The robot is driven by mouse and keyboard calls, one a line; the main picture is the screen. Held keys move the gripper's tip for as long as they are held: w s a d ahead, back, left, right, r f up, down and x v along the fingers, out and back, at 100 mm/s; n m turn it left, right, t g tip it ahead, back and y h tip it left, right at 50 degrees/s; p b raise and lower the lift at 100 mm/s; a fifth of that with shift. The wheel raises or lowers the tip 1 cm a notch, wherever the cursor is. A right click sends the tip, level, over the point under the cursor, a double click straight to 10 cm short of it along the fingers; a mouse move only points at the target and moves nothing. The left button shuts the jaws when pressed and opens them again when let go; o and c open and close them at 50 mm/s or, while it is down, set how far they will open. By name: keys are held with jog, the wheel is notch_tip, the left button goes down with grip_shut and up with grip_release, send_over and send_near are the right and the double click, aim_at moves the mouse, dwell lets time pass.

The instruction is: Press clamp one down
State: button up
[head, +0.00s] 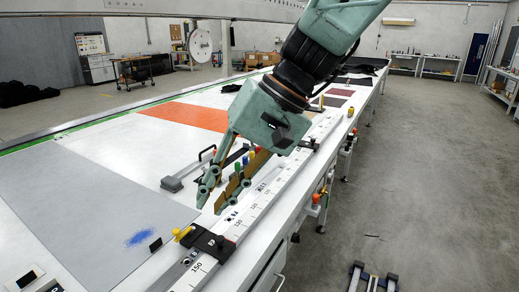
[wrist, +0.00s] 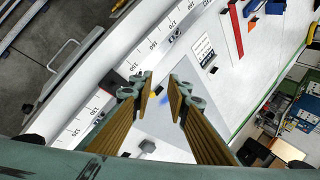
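A black clamp (head: 208,242) with a yellow knob sits across the white measuring rail (head: 250,207) in the lower middle of the head view. I cannot tell for sure that it is clamp one. A black block on the rail, probably this clamp, shows in the wrist view (wrist: 111,82), partly behind the left finger. My gripper (head: 210,204) points down above the table and rail, a little beyond the clamp. In the wrist view my gripper (wrist: 160,83) has its two fingers apart with nothing between them. Contact with the clamp is not visible.
Another black clamp (head: 309,145) stands farther along the rail. A grey handled tool (head: 172,183) and several coloured upright handles (head: 245,160) are near my gripper. A grey sheet (head: 85,220) with a blue mark and an orange sheet (head: 190,117) lie flat on the table.

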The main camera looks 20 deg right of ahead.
jog(key=w+d+m+t+y+p, duration=0.2)
jog(key=w+d+m+y, duration=0.1)
jog(key=w, duration=1.5)
jog(key=w+d+f+m+t+y+p, duration=0.1)
jog(key=w+d+f+m+t, duration=0.1)
jog(key=w+d, duration=0.4)
jog(key=w+d+f+m+t+p, duration=0.1)
jog(key=w+d+f+t, duration=0.1)
jog(key=w+d, duration=0.5)
jog(key=w+d+f+m+t+h+p, duration=0.1)
jog(key=w+d+f+m+t+h, duration=0.1)
jog(key=w+d+f, duration=0.3)
jog(key=w+d+f+m+t+h+p, duration=0.1)
jog(key=w+d+f, duration=0.4)
jog(key=d, duration=0.9)
jog(key=w+d+f+m+t+h+p, duration=0.1)
jog(key=w+d+f+m+t+h, duration=0.2)
jog(key=d, duration=0.6)
jog(key=shift+w+d+f+m+t, duration=0.2)
jog(key=shift+w+f+m, duration=0.25)
jog(key=shift+w+f, duration=0.35)
jog(key=shift+w+d+f+m+t, duration=0.15)
jog(key=shift+w+f+m, duration=0.35)
jog(key=shift+f, duration=0.5)
jog(key=shift+w, duration=0.1)
jog(key=shift+x, duration=6.8)
jog(key=shift+f, duration=0.1)
